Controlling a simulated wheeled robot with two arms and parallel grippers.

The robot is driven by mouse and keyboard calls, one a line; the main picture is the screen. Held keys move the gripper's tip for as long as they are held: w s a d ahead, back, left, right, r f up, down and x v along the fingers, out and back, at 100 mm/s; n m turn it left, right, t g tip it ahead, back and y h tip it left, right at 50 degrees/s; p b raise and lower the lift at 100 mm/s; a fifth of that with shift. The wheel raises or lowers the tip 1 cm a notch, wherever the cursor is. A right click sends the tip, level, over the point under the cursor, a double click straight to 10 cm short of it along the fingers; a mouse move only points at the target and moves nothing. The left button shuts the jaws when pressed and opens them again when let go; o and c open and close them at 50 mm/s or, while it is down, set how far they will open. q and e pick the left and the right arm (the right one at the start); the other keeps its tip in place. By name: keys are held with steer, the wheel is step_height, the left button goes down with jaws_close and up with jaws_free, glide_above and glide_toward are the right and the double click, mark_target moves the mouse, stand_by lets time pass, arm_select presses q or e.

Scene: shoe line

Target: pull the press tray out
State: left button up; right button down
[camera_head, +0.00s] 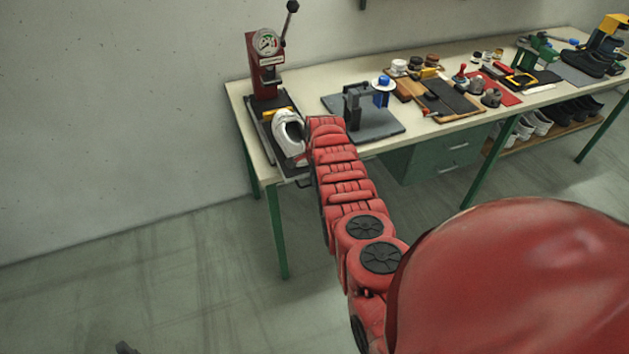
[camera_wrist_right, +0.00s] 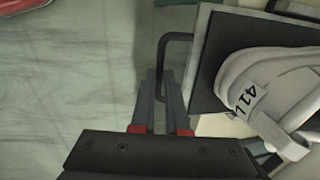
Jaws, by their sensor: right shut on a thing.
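The press tray (camera_wrist_right: 207,75) is a dark flat plate with a dark bar handle (camera_wrist_right: 163,48) at its edge. In the head view the tray (camera_head: 267,142) lies at the left end of the bench, under the red press (camera_head: 261,68) with its gauge and lever. A white shoe form (camera_head: 287,130) lies on it; in the wrist view it is marked "41 L". My right gripper (camera_wrist_right: 165,98) is shut on the tray handle; in the head view my red arm hides its fingers. A small dark piece at the bottom left edge may be my left gripper.
The bench (camera_head: 236,90) has green legs and drawers. A grey plate (camera_head: 380,125) with a blue-topped fixture stands right of the tray, then several tools and shoe parts. The floor (camera_head: 190,270) in front of the bench's left end is clear.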

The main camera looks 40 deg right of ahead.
steer(key=shift+w, duration=0.3)
steer(key=c, duration=0.9)
jaws_free()
steer(key=shift+r, duration=0.15)
steer(key=shift+s+r, duration=0.15)
steer(key=shift+r, duration=0.8)
steer(key=shift+s+a+r+b, duration=0.15)
steer(key=shift+s+r, duration=0.3)
steer(key=shift+r, duration=2.05)
steer(key=shift+s+a+r+b, duration=0.1)
steer(key=shift+s+r, duration=0.4)
steer(key=shift+r, duration=2)
steer(key=shift+s+a+r+b, duration=0.15)
steer(key=shift+s+r, duration=0.3)
steer(key=shift+r, duration=2.05)
